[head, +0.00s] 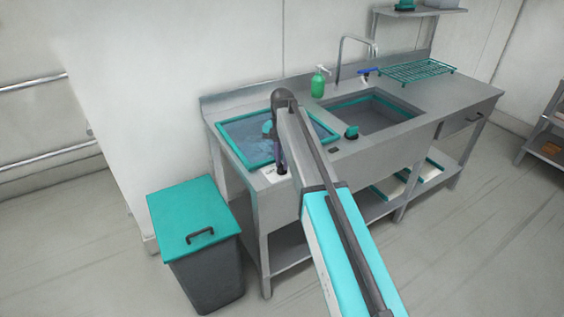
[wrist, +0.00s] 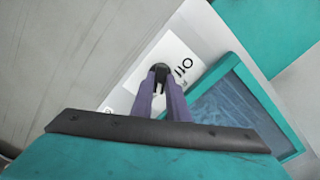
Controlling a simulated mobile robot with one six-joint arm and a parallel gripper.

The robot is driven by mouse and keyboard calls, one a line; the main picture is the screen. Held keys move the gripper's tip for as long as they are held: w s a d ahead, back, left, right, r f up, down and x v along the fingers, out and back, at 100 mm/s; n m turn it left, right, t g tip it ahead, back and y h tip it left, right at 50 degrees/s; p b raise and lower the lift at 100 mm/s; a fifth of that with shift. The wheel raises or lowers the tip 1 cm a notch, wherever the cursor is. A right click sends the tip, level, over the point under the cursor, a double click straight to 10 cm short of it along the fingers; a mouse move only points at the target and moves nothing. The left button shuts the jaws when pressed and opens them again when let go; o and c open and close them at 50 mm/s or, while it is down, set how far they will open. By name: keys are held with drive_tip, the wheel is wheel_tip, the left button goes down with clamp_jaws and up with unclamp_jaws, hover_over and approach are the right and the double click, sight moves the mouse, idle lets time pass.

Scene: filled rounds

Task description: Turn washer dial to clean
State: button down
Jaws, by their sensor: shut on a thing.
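The washer is the teal-framed basin of bluish water (head: 235,130) at the left end of the steel counter. Its dial (wrist: 160,68) is a small dark knob on a white label plate (wrist: 184,45) beside the teal frame. The word "Off" is readable on the plate, right of the dial; other marks are too small or covered. My gripper (wrist: 160,84) has its purple fingers shut on the dial from both sides. In the head view my gripper (head: 281,163) reaches down at the counter's front edge, and my arm hides the dial. Where the dial points is unclear.
A grey bin with a teal lid (head: 190,216) stands left of the counter. Right of my arm are a sink (head: 385,118), a teal object (head: 351,132) on its edge, a green soap bottle (head: 318,84), a tap (head: 340,58) and a teal rack (head: 415,71).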

drive_tip(key=shift+m, duration=0.4)
drive_tip(key=c, duration=1.7)
unclamp_jaws()
drive_tip(key=shift+r, duration=0.1)
wheel_tip(320, 180, up, 14)
drive_tip(key=b, duration=0.3)
drive_tip(key=shift+f, duration=0.2)
